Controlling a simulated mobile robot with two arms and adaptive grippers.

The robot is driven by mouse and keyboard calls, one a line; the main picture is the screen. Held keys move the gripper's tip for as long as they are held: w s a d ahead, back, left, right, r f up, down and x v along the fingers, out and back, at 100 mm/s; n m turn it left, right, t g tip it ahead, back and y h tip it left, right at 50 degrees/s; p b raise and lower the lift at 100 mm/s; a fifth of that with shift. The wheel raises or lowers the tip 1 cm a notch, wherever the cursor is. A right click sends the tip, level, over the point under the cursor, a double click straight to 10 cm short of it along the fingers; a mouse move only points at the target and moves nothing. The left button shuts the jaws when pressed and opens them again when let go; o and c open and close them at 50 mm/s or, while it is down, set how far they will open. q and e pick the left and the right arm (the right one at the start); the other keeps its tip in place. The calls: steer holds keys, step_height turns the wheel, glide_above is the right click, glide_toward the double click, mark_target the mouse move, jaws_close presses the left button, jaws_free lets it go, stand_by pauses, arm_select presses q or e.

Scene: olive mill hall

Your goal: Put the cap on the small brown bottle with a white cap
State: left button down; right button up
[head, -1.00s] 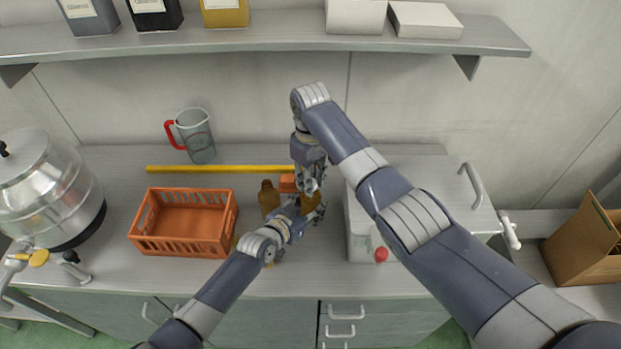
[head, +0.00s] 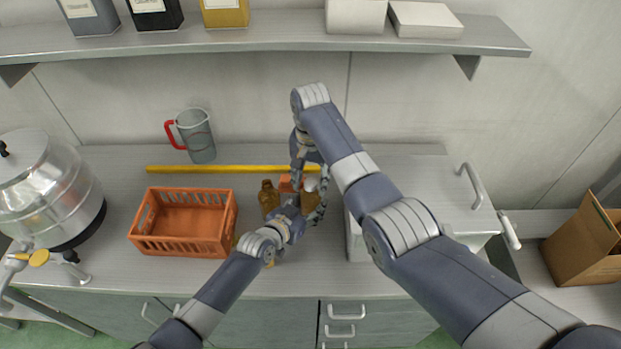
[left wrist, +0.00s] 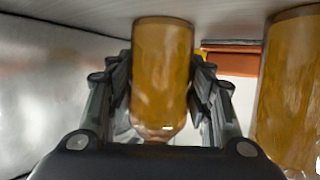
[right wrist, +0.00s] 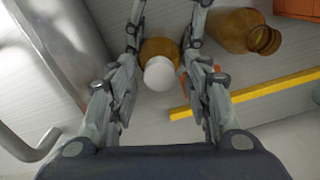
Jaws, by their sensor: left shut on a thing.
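The small brown bottle (left wrist: 161,75) stands between the shut fingers of my left gripper (left wrist: 160,100), which hold it around its body. The white cap (right wrist: 160,73) sits on top of the bottle in the right wrist view, and shows in the head view (head: 311,184). I cannot tell how tightly it is seated. My right gripper (right wrist: 168,55) is open above, with one finger on each side of the bottle and cap and gaps between. In the head view my left gripper (head: 303,205) partly hides the bottle.
A brown bottle with an open neck (right wrist: 240,32) stands close beside the held one. An orange thing (head: 286,183) is just behind. An orange crate (head: 180,247) is at left, a yellow bar (head: 220,169) and grey jug (head: 200,140) behind. A large grey box (head: 425,190) is at right.

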steer(key=shift+r, duration=2.3)
steer(key=shift+c, duration=0.2)
steer(key=n, duration=0.1)
steer(key=r+n, duration=0.1)
steer(key=n, duration=0.2)
steer(key=shift+w+a+r, duration=0.15)
steer(key=shift+w+r, duration=0.15)
steer(key=shift+w, duration=0.1)
steer(key=n, duration=0.2)
steer(key=r+n, duration=0.1)
steer(key=n, duration=0.1)
steer(key=shift+n, duration=0.4)
steer(key=n, duration=0.4)
steer(key=shift+s+r, duration=0.1)
steer(key=shift+r, duration=0.25)
steer(key=n, duration=0.4)
steer(key=shift+s, duration=0.3)
